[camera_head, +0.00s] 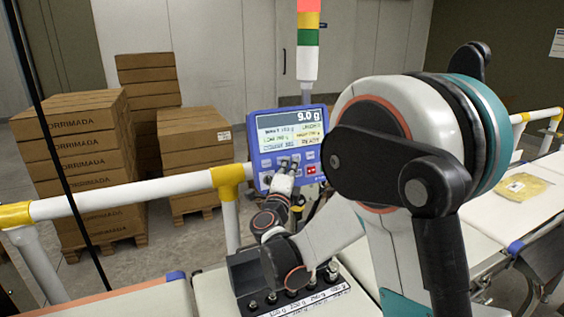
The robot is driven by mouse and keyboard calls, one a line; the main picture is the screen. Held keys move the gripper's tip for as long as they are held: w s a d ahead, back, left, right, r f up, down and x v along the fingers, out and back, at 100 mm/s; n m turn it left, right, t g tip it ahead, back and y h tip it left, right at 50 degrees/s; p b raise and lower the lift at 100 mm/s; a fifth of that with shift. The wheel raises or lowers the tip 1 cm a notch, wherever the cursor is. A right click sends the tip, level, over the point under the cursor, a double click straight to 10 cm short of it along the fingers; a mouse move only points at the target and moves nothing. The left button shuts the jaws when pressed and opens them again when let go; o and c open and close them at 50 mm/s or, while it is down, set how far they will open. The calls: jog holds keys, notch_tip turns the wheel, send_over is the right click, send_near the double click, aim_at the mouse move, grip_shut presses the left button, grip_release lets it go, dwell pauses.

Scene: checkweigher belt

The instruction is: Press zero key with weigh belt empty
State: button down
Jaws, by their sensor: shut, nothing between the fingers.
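The blue terminal (256,176) stands behind the rail, and its screen (290,132) reads 9.0 g. Keys lie below the screen, with a red key (311,171) at the lower right. Which one is the zero key is too small to read. My gripper (284,167) is shut and empty, its tips at the lower left keys; the gripper hides part of the keypad. I cannot tell whether the tips touch a key. A pale belt section (212,292) shows at the bottom centre, mostly hidden by my arm and a dark rack.
The dark rack (246,272) with several small weights stands at the bottom centre, close under my arm. A yellow packet (523,187) lies on the right belt (497,214). White and yellow rails (130,192) run behind the belts. Stacked cartons (75,145) stand behind at left.

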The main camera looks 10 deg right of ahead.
jog(key=shift+w, duration=0.1)
jog(key=shift+w+a+f, duration=0.1)
jog(key=shift+w, duration=0.2)
jog(key=shift+w+f+b, duration=0.1)
jog(key=shift+w+b, duration=0.2)
jog(key=shift+w, duration=0.1)
dwell(0.9)
jog(key=shift+s, duration=0.15)
jog(key=shift+s+r, duration=0.2)
jog(key=shift+s, duration=0.45)
jog(key=shift+s, duration=0.1)
jog(key=shift+s+d+r+p, duration=0.15)
jog(key=shift+s+d+r, duration=0.1)
jog(key=shift+s, duration=0.5)
jog(key=shift+s+d+r+p, duration=0.1)
jog(key=shift+s+r, duration=0.1)
jog(key=shift+s, duration=0.6)
jog(key=shift+s+d+r+p, duration=0.15)
jog(key=shift+s+d+r, duration=0.1)
jog(key=shift+s, duration=0.5)
